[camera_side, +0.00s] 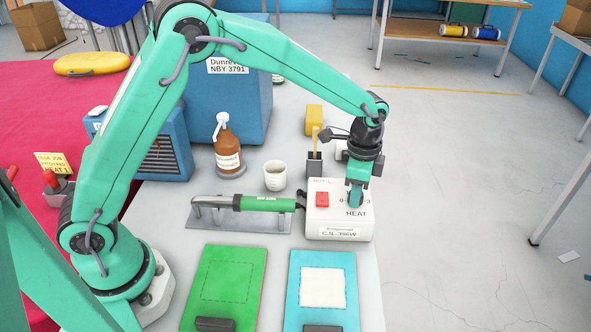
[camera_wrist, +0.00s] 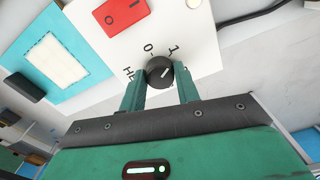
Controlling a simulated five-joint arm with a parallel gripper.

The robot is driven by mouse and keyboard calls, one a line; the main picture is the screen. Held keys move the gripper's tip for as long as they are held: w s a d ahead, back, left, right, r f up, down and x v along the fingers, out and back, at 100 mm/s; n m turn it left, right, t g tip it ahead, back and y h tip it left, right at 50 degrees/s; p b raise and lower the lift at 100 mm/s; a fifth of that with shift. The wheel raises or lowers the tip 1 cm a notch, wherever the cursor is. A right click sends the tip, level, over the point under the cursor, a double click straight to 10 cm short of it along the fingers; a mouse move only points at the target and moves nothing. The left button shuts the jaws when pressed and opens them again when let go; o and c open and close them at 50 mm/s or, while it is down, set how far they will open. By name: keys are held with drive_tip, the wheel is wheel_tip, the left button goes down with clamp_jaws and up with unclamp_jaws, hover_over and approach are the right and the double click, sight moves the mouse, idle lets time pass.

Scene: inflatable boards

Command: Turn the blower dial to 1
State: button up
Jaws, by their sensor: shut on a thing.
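The blower control box (camera_side: 318,222) is a white box with a red rocker switch (camera_side: 322,199) and the word HEAT on top, standing at the right edge of the table. Its black round blower dial (camera_wrist: 159,72) shows in the wrist view between the two green fingers. My gripper (camera_wrist: 160,80) is shut on the dial, one finger on each side. The dial's white pointer mark slants up and right, on the side of the printed 1 (camera_wrist: 174,49) and away from the 0 (camera_wrist: 149,48). In the side view my gripper (camera_side: 355,200) comes down onto the box top and hides the dial.
A hot-air tool with a green handle (camera_side: 264,203) lies on a metal plate left of the box. Green (camera_side: 226,270) and blue (camera_side: 322,257) boards lie in front.

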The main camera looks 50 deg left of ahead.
drive_tip(key=shift+r, duration=0.1)
idle(0.4)
drive_tip(key=o, duration=1)
drive_tip(key=shift+c, duration=0.2)
drive_tip(key=shift+r, duration=3.85)
